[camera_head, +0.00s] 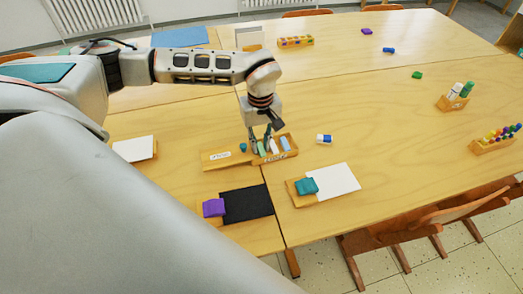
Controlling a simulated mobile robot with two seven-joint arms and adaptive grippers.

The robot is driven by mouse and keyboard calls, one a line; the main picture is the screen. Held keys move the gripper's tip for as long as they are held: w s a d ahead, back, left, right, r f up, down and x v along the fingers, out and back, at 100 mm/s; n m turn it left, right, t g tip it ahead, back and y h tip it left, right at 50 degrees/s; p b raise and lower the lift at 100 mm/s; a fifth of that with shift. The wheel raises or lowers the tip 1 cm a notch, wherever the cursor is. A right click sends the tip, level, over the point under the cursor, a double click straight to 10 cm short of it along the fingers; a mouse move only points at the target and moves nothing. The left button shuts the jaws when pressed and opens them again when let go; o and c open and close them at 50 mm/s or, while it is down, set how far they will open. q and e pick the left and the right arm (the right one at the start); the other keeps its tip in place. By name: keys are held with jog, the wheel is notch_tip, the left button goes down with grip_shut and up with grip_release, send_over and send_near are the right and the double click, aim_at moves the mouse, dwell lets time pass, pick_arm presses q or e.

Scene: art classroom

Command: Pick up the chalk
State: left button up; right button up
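I make out a pale green chalk (262,149), a whitish chalk (273,145) and a light blue chalk (285,143). My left gripper (260,147) points down into the left part of this box, with its dark fingers on either side of the pale green chalk. The fingers are apart, but whether they touch the chalk is too small to tell. My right gripper is not in view.
A wooden lid-like piece (214,158) with a small blue item (243,147) adjoins the box. A blue-and-white eraser (324,139) lies to its right.

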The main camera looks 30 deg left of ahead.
aim_at(261, 147)
pick_arm(q)
jog(key=shift+f, duration=0.1)
grip_shut()
jog(key=shift+w+r, duration=0.1)
jog(key=shift+r, duration=0.7)
notch_tip(261, 147, up, 18)
jog(key=p, duration=0.2)
jog(key=shift+r, duration=0.25)
